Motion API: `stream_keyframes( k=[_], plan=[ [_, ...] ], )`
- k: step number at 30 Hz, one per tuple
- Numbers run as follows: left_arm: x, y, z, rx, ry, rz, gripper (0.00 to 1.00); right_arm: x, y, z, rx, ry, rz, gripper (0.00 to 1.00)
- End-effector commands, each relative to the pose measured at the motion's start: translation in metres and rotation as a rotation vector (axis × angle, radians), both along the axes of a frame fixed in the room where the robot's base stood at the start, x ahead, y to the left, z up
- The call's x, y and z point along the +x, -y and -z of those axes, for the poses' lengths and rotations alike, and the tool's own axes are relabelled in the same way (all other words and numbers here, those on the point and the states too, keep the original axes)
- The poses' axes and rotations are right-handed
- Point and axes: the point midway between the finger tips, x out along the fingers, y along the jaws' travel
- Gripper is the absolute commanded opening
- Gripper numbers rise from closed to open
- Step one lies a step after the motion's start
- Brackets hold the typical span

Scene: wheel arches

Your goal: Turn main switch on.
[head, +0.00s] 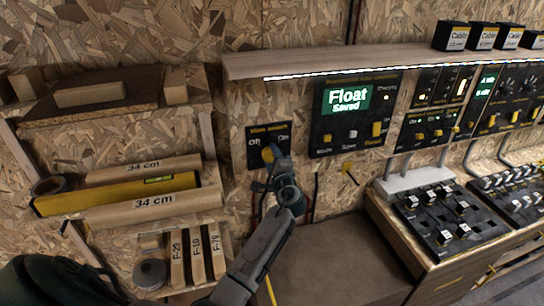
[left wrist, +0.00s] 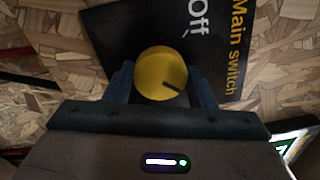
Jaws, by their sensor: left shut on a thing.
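The main switch panel (head: 283,131) is a black plate on the chipboard wall, with "Off" at left and "On" at right. Its round yellow knob (head: 267,154) is at my left gripper (head: 270,162). In the left wrist view the knob (left wrist: 160,68) sits between the two fingers of the left gripper (left wrist: 162,85), which is shut on it. A dark mark on the knob points to the lower right of that view, away from the "Off" label. The "On" label is hidden in that view. My right gripper is not in view.
A control panel (head: 325,140) with a lit screen reading "Float Saved" (head: 347,98) is right of the switch. More lit panels (head: 429,126) follow. A wooden shelf (head: 300,63) juts out above. Wooden rods and a yellow level (head: 115,194) lie at left. A bench (head: 330,262) is below.

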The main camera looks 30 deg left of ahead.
Motion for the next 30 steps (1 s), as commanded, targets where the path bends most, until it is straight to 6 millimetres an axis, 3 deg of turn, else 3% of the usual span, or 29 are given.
stream_keyframes(
  k=[20,21,23,30],
  plan=[
    [-0.0002,0.0002,0.0012,0.039,-0.047,0.000,0.27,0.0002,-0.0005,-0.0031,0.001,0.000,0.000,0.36],
    [-0.0002,0.0002,0.0012,0.039,-0.047,0.000,0.58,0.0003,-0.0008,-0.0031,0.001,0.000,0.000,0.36],
    [-0.0002,0.0002,0.0012,0.038,-0.046,0.000,0.70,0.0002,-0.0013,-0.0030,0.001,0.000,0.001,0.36],
    [-0.0001,0.0002,0.0005,0.038,-0.046,0.001,0.72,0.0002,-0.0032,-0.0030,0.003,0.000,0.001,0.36]
  ],
)
